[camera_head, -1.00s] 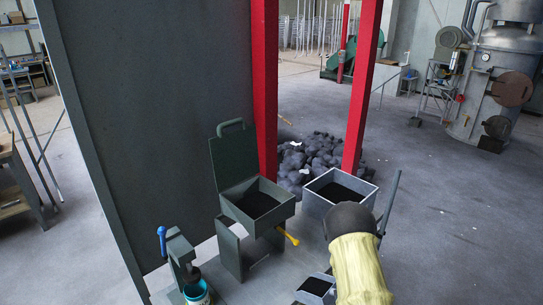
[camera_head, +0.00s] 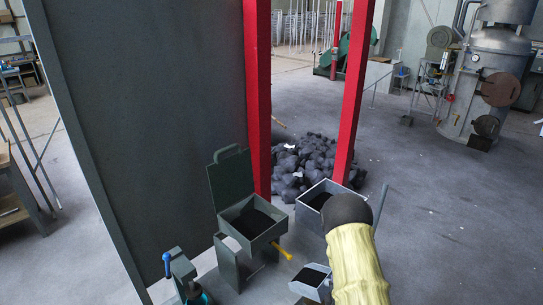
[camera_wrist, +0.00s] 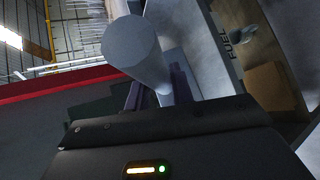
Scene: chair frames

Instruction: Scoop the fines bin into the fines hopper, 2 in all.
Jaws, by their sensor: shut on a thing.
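The green hopper (camera_head: 232,224), apparently the fines hopper, stands left of centre in the head view with its lid up and black material inside. A grey bin (camera_head: 309,216) with black material, perhaps the fines bin, stands right of it, partly hidden by my arm. A small grey scoop (camera_head: 308,291) with dark contents shows at the bottom, left of my sleeve. In the wrist view my gripper (camera_wrist: 158,92) is shut on a grey round handle (camera_wrist: 132,46), apparently the scoop's. The head view hides my gripper behind the arm.
A dark panel (camera_head: 145,130) and red posts (camera_head: 257,100) stand behind the hopper. A heap of dark lumps (camera_head: 305,160) lies beyond. A yellow lever (camera_head: 283,254) sticks out from the hopper. A blue-handled device (camera_head: 168,264) is at lower left. Floor at right is open.

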